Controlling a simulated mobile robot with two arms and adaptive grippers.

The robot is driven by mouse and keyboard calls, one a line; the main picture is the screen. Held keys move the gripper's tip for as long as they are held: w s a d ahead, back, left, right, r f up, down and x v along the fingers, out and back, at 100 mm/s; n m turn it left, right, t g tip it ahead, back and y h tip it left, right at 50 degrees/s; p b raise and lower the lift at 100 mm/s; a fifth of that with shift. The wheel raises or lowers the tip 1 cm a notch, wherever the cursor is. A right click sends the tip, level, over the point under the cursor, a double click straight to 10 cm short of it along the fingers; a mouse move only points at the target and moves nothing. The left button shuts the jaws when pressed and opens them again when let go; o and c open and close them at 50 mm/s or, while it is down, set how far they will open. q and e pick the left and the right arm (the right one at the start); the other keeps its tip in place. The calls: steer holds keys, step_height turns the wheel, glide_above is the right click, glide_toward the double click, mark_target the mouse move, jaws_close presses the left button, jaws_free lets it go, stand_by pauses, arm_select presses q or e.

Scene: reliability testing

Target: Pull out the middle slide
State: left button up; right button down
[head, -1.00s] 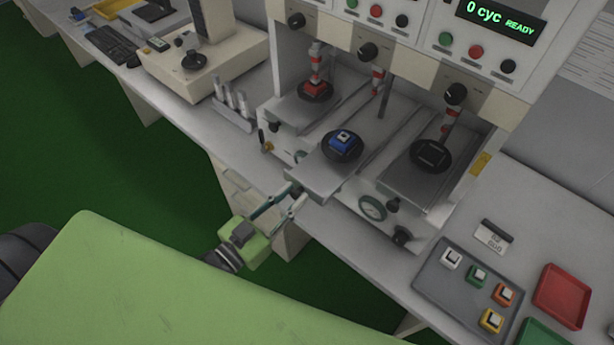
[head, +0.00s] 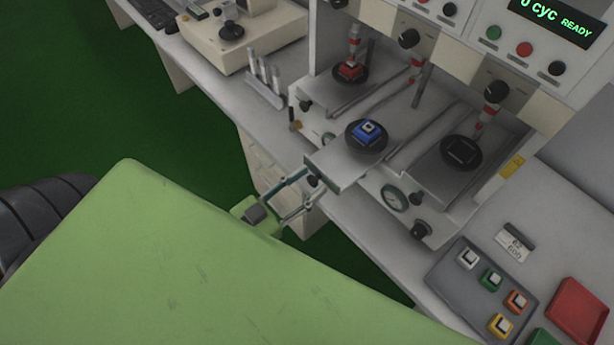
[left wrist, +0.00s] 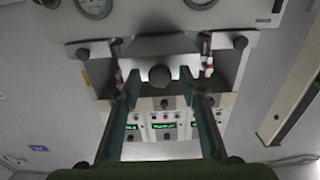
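The middle slide (head: 335,172) is a grey plate that sticks out towards me, further forward than the slides on either side. It carries a black round holder with a blue switch (head: 367,131), clear in front of its plunger. A dark knob (head: 313,181) is on the slide's front and also shows in the left wrist view (left wrist: 160,77). My left gripper (head: 311,185) is at this knob, one finger on each side. In the left wrist view its fingers (left wrist: 155,75) stand apart with gaps beside the knob. My right gripper is out of view.
The left slide with a red switch (head: 350,71) and the right slide with an empty-looking holder (head: 461,152) flank it. A gauge (head: 395,198) is on the front. A grey tray (head: 450,285) with several coloured switches lies at the right. Green floor is free at the left.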

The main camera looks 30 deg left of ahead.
arm_select(q)
steer(key=v, duration=1.2)
steer(key=s+a+f+n+g+y+b, duration=0.1)
steer(key=s+a+f+g+y, duration=0.15)
steer(key=f, duration=1.25)
steer(key=s+a+f+n+g+y+b, duration=0.15)
steer(key=f+g, duration=0.25)
steer(key=f, duration=1.1)
steer(key=s+d+f+g+y+b, duration=0.1)
steer(key=s+f+g, duration=0.3)
steer(key=s+f, duration=0.4)
steer(key=s+d+f+g+y+b, duration=0.1)
steer(key=s+f+g, duration=0.4)
steer(key=f, duration=1)
steer(key=s+d+m+b, duration=0.1)
steer(key=s, duration=0.2)
steer(key=shift+d+f, duration=0.4)
